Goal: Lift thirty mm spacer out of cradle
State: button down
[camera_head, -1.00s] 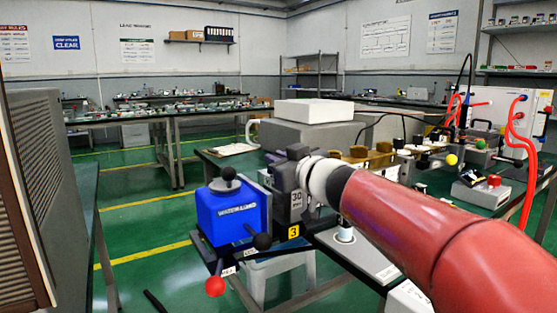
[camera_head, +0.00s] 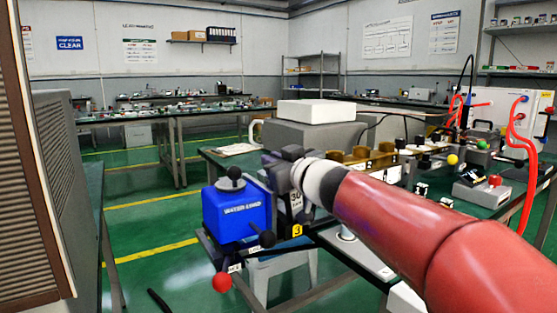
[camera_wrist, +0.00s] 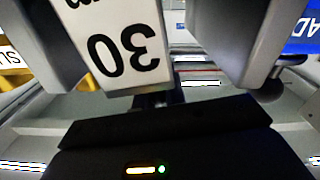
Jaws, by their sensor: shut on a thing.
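The thirty mm spacer, a block with a white "30" label (camera_head: 296,198), stands beside the blue WATER LOAD box (camera_head: 238,212). My gripper (camera_head: 284,172) is over it at the end of my red arm. In the wrist view the spacer's label (camera_wrist: 125,45) shows upside down between the two grey fingers of my gripper (camera_wrist: 145,45), which is shut on the spacer. A yellow "3" tag (camera_head: 297,231) sits just below the spacer, at what looks like the cradle. The spacer's lower end is hidden, so I cannot tell whether it is clear of the cradle.
A black knob (camera_head: 267,239) and a red ball (camera_head: 222,282) stick out near the blue box. Brass waveguide parts (camera_head: 355,157) and a white-topped grey box (camera_head: 308,110) stand on the bench behind. A louvred cabinet (camera_head: 55,190) is close at left; green floor lies between.

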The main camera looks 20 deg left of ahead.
jog(key=shift+s+a+f, duration=0.1)
jog(key=shift+a, duration=0.1)
dwell(0.3)
jog(key=shift+s+a, duration=0.45)
jog(key=shift+s, duration=0.15)
jog(key=c, duration=1.4)
grip_release()
jog(key=v, duration=0.7)
jog(key=shift+s+d, duration=0.2)
jog(key=shift+d, duration=0.1)
jog(key=shift+d, duration=0.1)
